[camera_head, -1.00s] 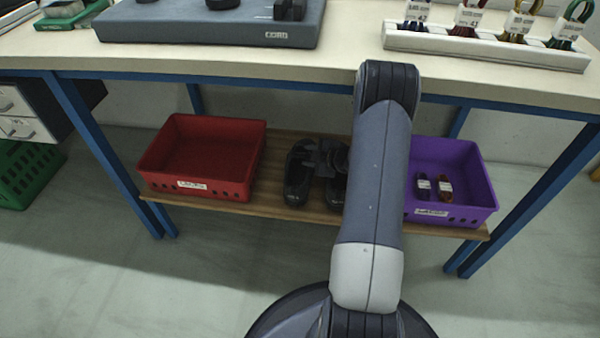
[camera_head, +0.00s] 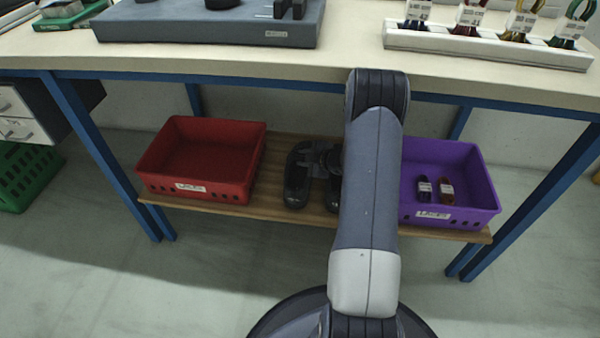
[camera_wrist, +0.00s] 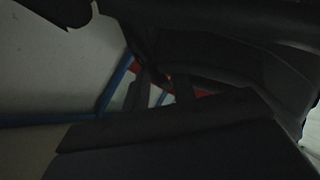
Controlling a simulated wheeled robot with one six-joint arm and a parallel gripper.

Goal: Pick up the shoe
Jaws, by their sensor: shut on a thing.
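A pair of black shoes stands on the wooden lower shelf under the table. The left shoe (camera_head: 296,190) shows clearly; the right shoe (camera_head: 332,200) is largely hidden behind my arm. My gripper (camera_head: 314,160) is low at the shelf, over the rear part of the shoes, and its dark parts blend with them. In the dark wrist view, my gripper's fingers (camera_wrist: 160,88) reach up to a large black shoe (camera_wrist: 235,62) filling the upper right. The gripper is shut on a shoe; the exact grip spot is too dark to tell.
A red bin (camera_head: 200,160), which looks empty, stands left of the shoes. A purple bin (camera_head: 470,180) with two small tagged items stands to the right. The table top (camera_head: 350,55) is close above, with blue legs (camera_head: 100,150) at the sides.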

